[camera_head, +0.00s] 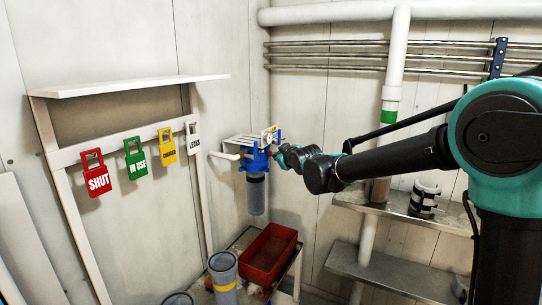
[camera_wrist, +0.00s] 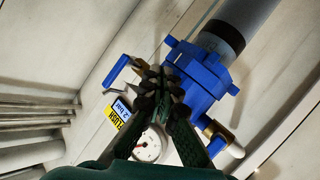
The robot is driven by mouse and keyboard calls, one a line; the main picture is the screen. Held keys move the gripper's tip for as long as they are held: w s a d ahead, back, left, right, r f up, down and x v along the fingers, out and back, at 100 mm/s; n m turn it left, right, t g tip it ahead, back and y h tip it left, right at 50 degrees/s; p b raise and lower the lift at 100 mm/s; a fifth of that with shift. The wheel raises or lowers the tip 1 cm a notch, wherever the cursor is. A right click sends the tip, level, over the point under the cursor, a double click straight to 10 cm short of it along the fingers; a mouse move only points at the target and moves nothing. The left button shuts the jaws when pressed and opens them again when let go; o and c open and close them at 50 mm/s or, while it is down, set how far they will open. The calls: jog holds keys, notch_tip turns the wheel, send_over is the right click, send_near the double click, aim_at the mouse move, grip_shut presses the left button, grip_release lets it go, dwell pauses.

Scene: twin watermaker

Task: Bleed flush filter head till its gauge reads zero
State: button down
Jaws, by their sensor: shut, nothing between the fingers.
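The blue flush filter head (camera_head: 256,157) is on the back wall in the head view, with a grey bowl (camera_head: 256,195) hanging under it. In the wrist view the blue head (camera_wrist: 200,82) fills the middle, and its bowl runs to the upper right. A round white gauge (camera_wrist: 151,146) shows between my fingers; its needle is too small to read surely. A blue lever (camera_wrist: 115,71) lies left of the fingertips. My gripper (camera_wrist: 160,82) is shut and empty, its tips over the head's near side; I cannot tell whether they touch it. My gripper (camera_head: 283,157) also shows in the head view.
A yellow and white label (camera_wrist: 118,112) sits near the gauge. A brass fitting with a white pipe end (camera_wrist: 219,138) is at lower right. A red bin (camera_head: 268,255) stands below the filter. Tags hang on the left rack (camera_head: 118,150); metal shelves (camera_head: 395,210) are at right.

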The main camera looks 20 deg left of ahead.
jog(key=shift+a, duration=0.5)
dwell(2.1)
jog(key=shift+d, duration=0.2)
dwell(1.0)
jog(key=shift+d, duration=0.7)
jog(key=shift+d, duration=0.1)
jog(key=shift+s+d, duration=0.2)
jog(key=shift+d, duration=2.2)
